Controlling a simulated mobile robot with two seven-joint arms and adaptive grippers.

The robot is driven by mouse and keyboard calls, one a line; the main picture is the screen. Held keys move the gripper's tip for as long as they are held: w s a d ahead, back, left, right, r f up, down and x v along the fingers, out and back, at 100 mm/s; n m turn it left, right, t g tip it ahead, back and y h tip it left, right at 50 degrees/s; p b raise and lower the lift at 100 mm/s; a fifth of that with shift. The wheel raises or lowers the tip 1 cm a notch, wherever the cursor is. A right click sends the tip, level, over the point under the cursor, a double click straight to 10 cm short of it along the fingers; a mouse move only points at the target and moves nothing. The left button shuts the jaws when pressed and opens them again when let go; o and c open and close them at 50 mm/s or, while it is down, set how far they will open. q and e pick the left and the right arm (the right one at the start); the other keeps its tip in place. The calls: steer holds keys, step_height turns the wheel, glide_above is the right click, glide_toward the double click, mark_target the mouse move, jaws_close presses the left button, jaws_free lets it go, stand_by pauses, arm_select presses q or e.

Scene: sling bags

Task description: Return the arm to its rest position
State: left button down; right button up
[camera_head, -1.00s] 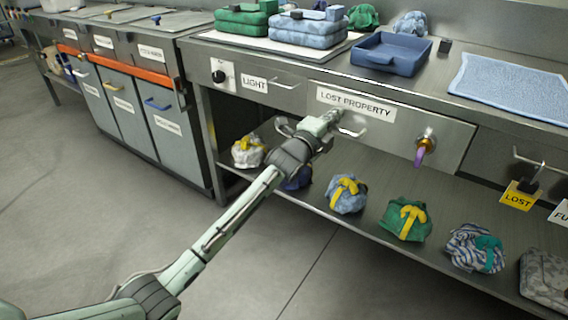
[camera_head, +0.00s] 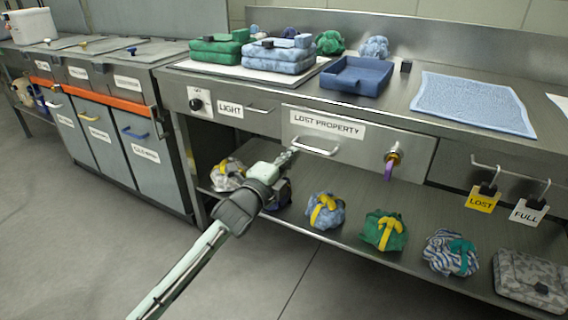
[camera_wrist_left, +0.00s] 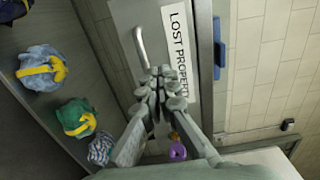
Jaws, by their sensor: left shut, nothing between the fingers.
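My left arm (camera_head: 238,208) comes in from the lower left in the head view. Its gripper (camera_head: 288,155) is shut and empty, just in front of the lost property drawer (camera_head: 350,150) and below the left part of its handle (camera_head: 316,146). The left wrist view also shows the gripper (camera_wrist_left: 160,80) with its fingers together, beside the drawer label (camera_wrist_left: 177,55) and the handle (camera_wrist_left: 142,48). The drawer looks closed. A purple tag hangs from a brass knob (camera_head: 393,157) at the drawer's right. My right gripper is in neither view.
Several bundled bags, including a blue one (camera_head: 325,211) and a green one (camera_head: 384,230), sit on the shelf below. A blue tray (camera_head: 357,75), towel (camera_head: 474,102) and folded stacks (camera_head: 277,56) lie on the counter. Bins (camera_head: 135,140) stand at left. Floor in front is open.

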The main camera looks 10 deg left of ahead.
arm_select(q)
steer(key=s+a+f+n+g+y, duration=0.25)
steer(key=s+a+f+n, duration=0.25)
steer(key=s+f, duration=0.3)
steer(key=s+a+f+n+g+y, duration=0.2)
steer(key=s+a+f+n+g, duration=0.25)
steer(key=f, duration=0.65)
steer(key=s+a+f+n+g, duration=0.2)
steer(key=s+f+n, duration=0.1)
steer(key=s, duration=0.6)
steer(key=s+a+f+n+g+y, duration=0.1)
steer(key=s+a+f+n+g, duration=0.1)
steer(key=s+f, duration=0.4)
steer(key=s+a+f+n+g+y, duration=0.1)
steer(key=s+a+f+n+g, duration=0.2)
steer(key=s, duration=0.9)
steer(key=shift+a+f+n, duration=0.2)
steer(key=shift+f+n, duration=0.45)
steer(key=shift+n, duration=0.6)
